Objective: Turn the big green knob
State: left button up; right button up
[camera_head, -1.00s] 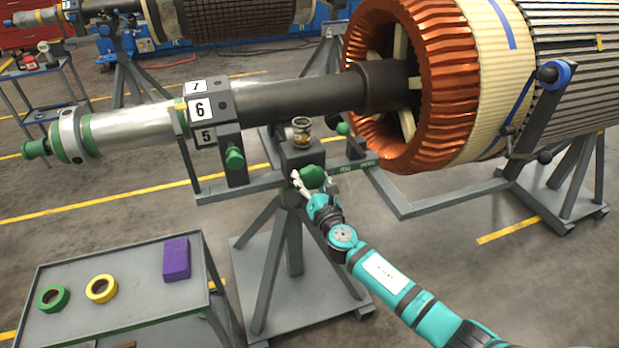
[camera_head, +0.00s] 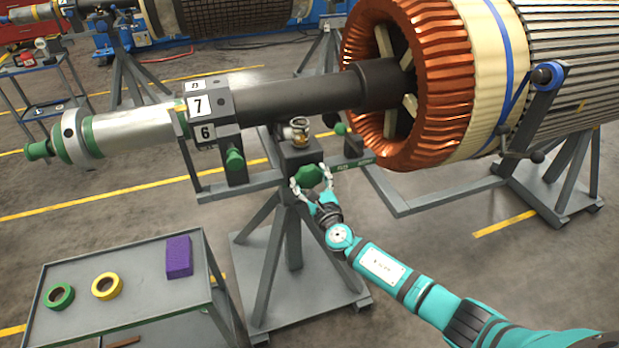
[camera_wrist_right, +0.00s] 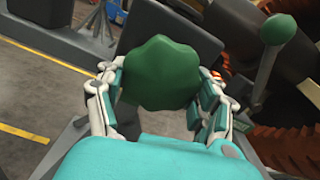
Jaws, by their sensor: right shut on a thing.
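The big green lobed knob (camera_head: 308,173) sits on the front of the grey stand block, below the middle of the dark shaft. My right gripper (camera_head: 311,179) has its fingers on both sides of the knob and is shut on it. In the right wrist view the knob (camera_wrist_right: 160,72) fills the space between the fingers (camera_wrist_right: 161,80), which press its left and right edges. The knob's mount is hidden behind it. My left gripper is not in view.
The rotor's copper coils (camera_head: 390,120) and dark shaft (camera_head: 300,99) lie above. A numbered block (camera_head: 212,108) shows 7 in front. Smaller green knobs (camera_head: 235,160) (camera_wrist_right: 278,29) are nearby. A grey cart (camera_head: 130,307) carries green tape, yellow tape and a purple block.

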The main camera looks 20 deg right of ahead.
jog(key=shift+f, duration=0.15)
jog(key=o, duration=1.2)
jog(key=shift+s, duration=0.2)
jog(key=s, duration=1.1)
jog(key=shift+s+d, duration=0.25)
jog(key=shift+s, duration=0.1)
